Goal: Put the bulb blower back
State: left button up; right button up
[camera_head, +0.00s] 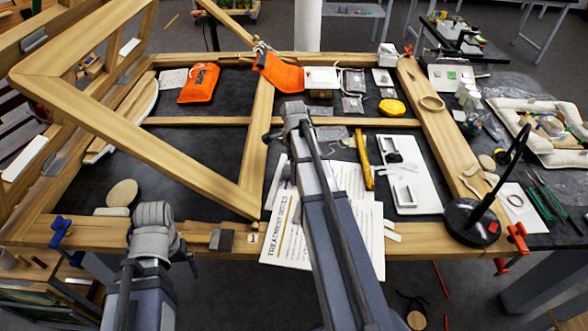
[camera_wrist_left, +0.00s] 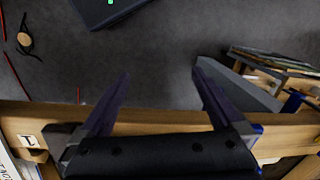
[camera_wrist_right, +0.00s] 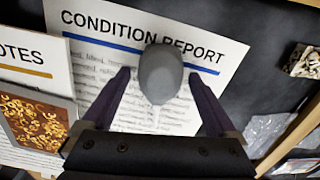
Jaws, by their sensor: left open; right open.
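The bulb blower is a grey rounded bulb (camera_wrist_right: 158,75) with a pale, thin nozzle in the right wrist view. It shows over a printed condition report sheet (camera_wrist_right: 88,24), nozzle toward the bottom of the picture. My right gripper (camera_wrist_right: 160,78) is open, with one finger on each side of the bulb and gaps between. In the head view I cannot make out the blower; my right arm crosses that area. My left gripper (camera_wrist_left: 162,72) is open and empty over the table's front edge, with floor beyond. In the head view its fingers are mostly hidden by my left arm.
A large wooden frame (camera_head: 130,125) rises over the table's left side. Orange pouches (camera_head: 199,83) lie at the back. Dark table surface near the left middle is clear.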

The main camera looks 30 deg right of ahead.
notch_tip(320, 180, up, 12)
jog(key=p, duration=1.2)
jog(key=shift+r, duration=0.2)
